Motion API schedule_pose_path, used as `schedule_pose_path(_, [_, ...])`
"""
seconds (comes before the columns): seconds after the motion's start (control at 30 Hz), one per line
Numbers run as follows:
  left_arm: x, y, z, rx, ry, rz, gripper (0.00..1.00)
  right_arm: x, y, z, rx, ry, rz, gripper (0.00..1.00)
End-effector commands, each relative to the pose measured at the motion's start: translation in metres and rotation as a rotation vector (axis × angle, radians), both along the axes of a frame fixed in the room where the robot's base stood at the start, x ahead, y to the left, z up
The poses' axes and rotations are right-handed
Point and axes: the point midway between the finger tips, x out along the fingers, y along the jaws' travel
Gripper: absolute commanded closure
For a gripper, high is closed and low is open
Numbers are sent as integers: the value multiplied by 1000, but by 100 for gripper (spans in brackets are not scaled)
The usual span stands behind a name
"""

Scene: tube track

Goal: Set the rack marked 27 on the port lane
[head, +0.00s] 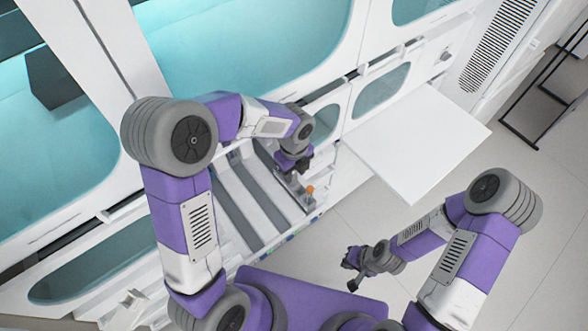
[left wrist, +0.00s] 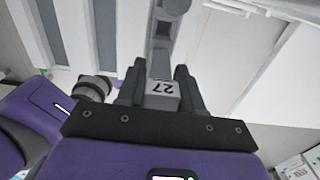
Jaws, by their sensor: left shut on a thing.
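The rack marked 27 (left wrist: 163,88) is grey, with its white label upside down in the left wrist view. My left gripper (left wrist: 158,80) is shut on its near end, one finger on each side of the label. In the head view the left gripper (head: 298,166) is over the right side of the track, with a grey rack with an orange top (head: 309,189) just below it. The track has grey lanes (head: 236,203) between white strips. I cannot read which lane is port. My right gripper (head: 352,285) is over the floor, away from the track; its jaw state is unclear.
A white flat shelf (head: 415,143) sticks out to the right of the track. White cabinets with teal windows (head: 255,45) stand behind. A dark metal frame (head: 545,105) stands at the far right. The tiled floor between shelf and right arm is clear.

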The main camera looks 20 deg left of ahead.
Motion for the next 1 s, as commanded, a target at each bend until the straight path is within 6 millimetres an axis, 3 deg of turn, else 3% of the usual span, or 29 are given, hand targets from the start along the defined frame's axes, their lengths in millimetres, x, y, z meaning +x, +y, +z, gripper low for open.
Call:
schedule_pose_path(0.97, [0,0,-10,-1,-1,0,100,0,0,-4,0,0,0,100])
schedule_pose_path(1.0, [0,0,-10,-1,-1,0,63,0,0,-4,0,0,0,100])
